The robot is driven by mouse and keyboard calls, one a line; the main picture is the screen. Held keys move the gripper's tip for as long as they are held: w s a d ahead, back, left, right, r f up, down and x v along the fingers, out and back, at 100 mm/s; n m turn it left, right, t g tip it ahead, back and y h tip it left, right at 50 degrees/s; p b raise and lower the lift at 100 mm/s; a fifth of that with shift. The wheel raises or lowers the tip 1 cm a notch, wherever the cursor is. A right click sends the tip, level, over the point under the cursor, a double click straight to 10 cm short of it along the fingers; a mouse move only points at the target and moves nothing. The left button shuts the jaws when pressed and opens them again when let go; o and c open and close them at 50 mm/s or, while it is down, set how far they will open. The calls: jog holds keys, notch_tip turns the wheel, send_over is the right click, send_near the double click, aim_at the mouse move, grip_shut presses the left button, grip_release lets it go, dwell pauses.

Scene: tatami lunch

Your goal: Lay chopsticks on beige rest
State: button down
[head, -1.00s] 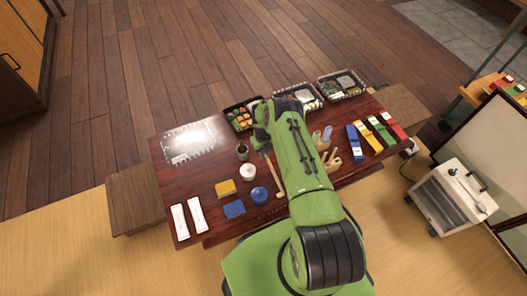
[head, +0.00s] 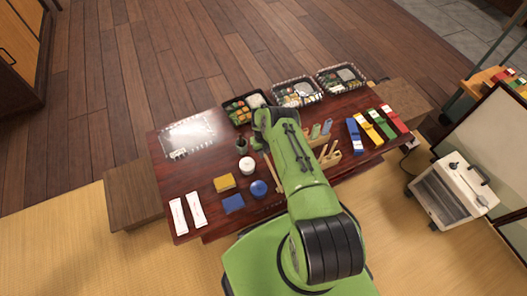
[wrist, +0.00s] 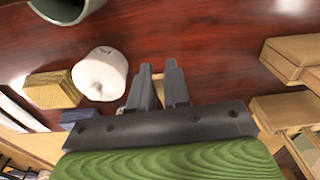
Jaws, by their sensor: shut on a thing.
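My gripper (wrist: 160,82) is shut, with its two dark fingers close together over the dark red table. A tan sliver (wrist: 157,88) shows between the fingers in the wrist view; it looks like the held chopsticks, mostly hidden by the fingers. In the head view a thin tan stick (head: 271,171) shows left of my arm, slanting along it. My green arm covers the gripper there. I cannot pick out a beige rest for certain. A yellow-tan block (head: 224,183) lies left of the arm, beside a blue block (head: 233,203); the tan block also shows in the wrist view (wrist: 50,90).
A white lidded pot (head: 247,165), a dark cup (head: 241,145) and a blue round thing (head: 259,188) stand close left of my arm. Wooden holders (head: 328,157) are on its right. Bento boxes (head: 297,92) line the back edge.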

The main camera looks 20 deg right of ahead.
jog(key=c, duration=0.5)
grip_release()
jog(key=shift+c, duration=0.2)
jog(key=shift+r+p, duration=2.5)
jog(key=shift+r, duration=1)
